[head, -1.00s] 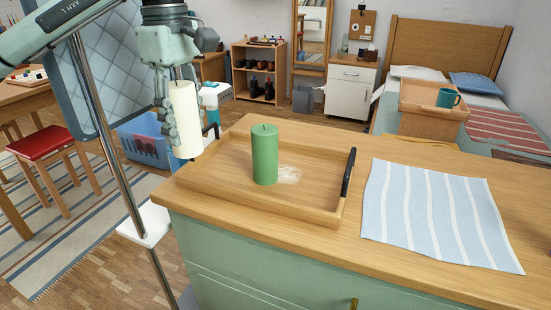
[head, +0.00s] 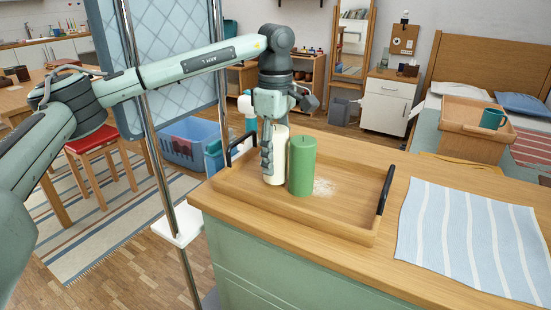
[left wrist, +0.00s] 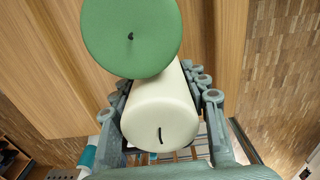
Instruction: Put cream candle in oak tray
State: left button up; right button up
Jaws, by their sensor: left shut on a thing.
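The cream candle (head: 280,160) is upright in my left gripper (head: 268,150), which is shut on it. In the head view the candle is over the left part of the oak tray (head: 335,218), right beside the green candle (head: 302,166). I cannot tell whether its base touches the tray floor. In the left wrist view, the cream candle (left wrist: 160,115) sits between the fingers of the left gripper (left wrist: 165,98), and the green candle (left wrist: 130,35) overlaps its upper edge. My right gripper is not in view.
A striped blue cloth (head: 470,240) lies on the counter to the right. The tray's right half is free. A metal pole stand (head: 165,150) is at the left.

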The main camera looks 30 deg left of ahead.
aim_at(276, 129)
pick_arm(q)
jog(key=shift+f, duration=0.4)
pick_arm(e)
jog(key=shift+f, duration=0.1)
pick_arm(q)
jog(key=shift+f, duration=0.15)
jog(key=o, duration=1.4)
jog(key=shift+c, duration=0.2)
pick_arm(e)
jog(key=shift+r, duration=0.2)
pick_arm(q)
jog(key=shift+r, duration=0.35)
notch_tip(276, 129, up, 12)
jog(key=shift+f, duration=0.2)
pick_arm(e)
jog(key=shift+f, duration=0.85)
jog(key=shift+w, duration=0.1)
